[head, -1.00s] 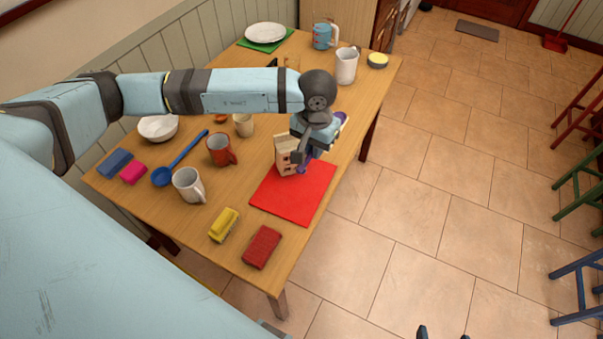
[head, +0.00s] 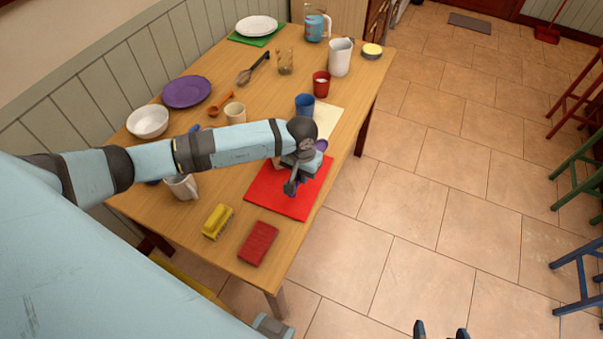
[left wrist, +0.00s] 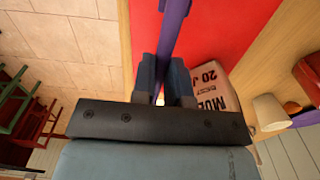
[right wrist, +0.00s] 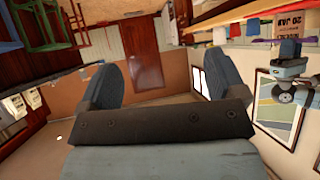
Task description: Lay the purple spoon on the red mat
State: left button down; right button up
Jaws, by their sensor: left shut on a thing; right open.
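The purple spoon is in my left gripper (head: 291,189). Its round bowl (head: 321,145) sticks out behind the gripper in the head view, and its handle (left wrist: 173,32) runs up between the fingers in the left wrist view. The left gripper is shut on the handle, over the red mat (head: 264,196). The mat also fills much of the left wrist view (left wrist: 225,35). I cannot tell whether the spoon touches the mat. My right gripper (head: 441,331) is open and empty, off the table over the floor; its spread fingers show in the right wrist view (right wrist: 158,85).
A printed carton (left wrist: 217,88) stands close beside the left gripper, mostly hidden in the head view. A yellow block-like item (head: 218,221) and a red block (head: 258,243) lie in front of the mat. A blue cup (head: 305,104) stands behind it. A white mug (head: 181,187) is left.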

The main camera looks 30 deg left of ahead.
pick_arm(q)
jog(key=shift+f+b, duration=0.4)
jog(key=shift+b, duration=0.2)
jog(key=b, duration=0.4)
send_over(301, 195)
notch_tip(301, 195, down, 4)
jog(key=shift+f, duration=0.1)
notch_tip(301, 195, down, 2)
jog(key=shift+b, duration=0.95)
jog(key=shift+f+b, duration=0.3)
jog(key=shift+f, duration=0.1)
jog(key=c, duration=0.8)
grip_release()
